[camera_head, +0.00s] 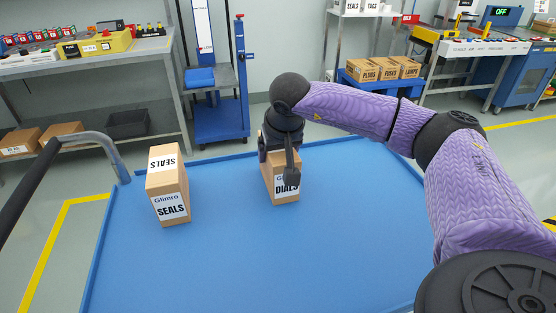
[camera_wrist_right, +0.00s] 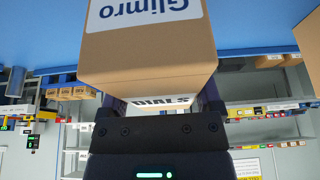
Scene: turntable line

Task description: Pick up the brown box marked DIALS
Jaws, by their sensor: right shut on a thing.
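The brown box marked DIALS (camera_head: 285,187) stands upright on the blue cart top (camera_head: 230,250) near its far edge. My right gripper (camera_head: 280,162) reaches down over it from behind and is shut on it, partly covering its top and front label. In the right wrist view the same box (camera_wrist_right: 150,65) fills the space ahead of the gripper (camera_wrist_right: 160,115), with its Glimro label upside down. A brown box marked SEALS (camera_head: 170,185) stands upright to the left, apart from the gripper. My left gripper is not in view.
A grey push handle (camera_head: 90,143) rises at the cart's left. A blue trolley (camera_head: 220,115) stands behind the cart. Boxes marked PLUGS, FUSES and LAMPS (camera_head: 383,68) sit in the back. The cart's front and right surface is clear.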

